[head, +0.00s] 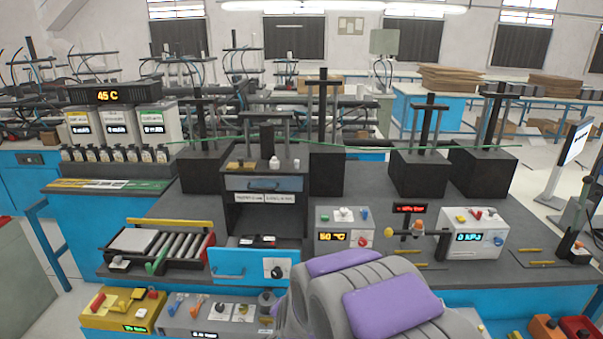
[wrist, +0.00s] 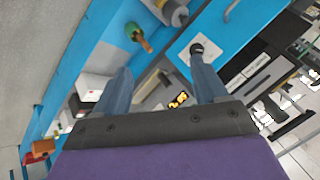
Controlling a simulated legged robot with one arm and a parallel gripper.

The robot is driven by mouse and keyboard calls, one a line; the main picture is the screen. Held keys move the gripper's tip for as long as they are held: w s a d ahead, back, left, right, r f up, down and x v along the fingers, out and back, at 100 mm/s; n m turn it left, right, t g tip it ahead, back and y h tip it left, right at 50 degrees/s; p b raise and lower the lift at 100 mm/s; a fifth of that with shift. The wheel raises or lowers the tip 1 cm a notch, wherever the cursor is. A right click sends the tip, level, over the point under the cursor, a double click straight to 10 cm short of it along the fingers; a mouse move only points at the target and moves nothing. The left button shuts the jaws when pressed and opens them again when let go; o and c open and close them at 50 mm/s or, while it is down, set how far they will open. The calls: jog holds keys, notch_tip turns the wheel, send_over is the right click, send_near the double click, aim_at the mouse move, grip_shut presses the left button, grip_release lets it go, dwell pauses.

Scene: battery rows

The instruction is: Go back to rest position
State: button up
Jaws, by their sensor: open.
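My gripper (wrist: 160,63) shows in the wrist view with its two blue-grey fingers apart. Nothing is held between them. Behind the gap lie a blue panel and the edge of a bench, turned on a slant. In the head view, grey rounded parts of mine with purple pads fill the lower middle. The fingers cannot be made out in that view.
A dark bench top (head: 373,197) with blue fronts spans the head view. On it stand a roller tray (head: 180,245), a press with an open blue drawer (head: 238,262), a grey control box (head: 343,231) and a white control box (head: 470,234). A yellow box (head: 122,310) sits low at left.

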jog(key=s+d+r+n+g, duration=0.2)
jog(key=s+d, duration=0.4)
jog(key=s, duration=0.6)
jog(key=s+d+r+n+g+h, duration=0.1)
jog(key=s+d+r+g, duration=0.3)
jog(key=s, duration=0.9)
jog(key=s+d+r+n+g+h, duration=0.1)
jog(key=s+d+r+n+g, duration=0.2)
jog(key=s, duration=1)
jog(key=d+r+n, duration=0.1)
jog(key=d+r, duration=0.2)
jog(key=d, duration=0.1)
jog(key=shift+d+g, duration=0.3)
jog(key=shift+c, duration=0.5)
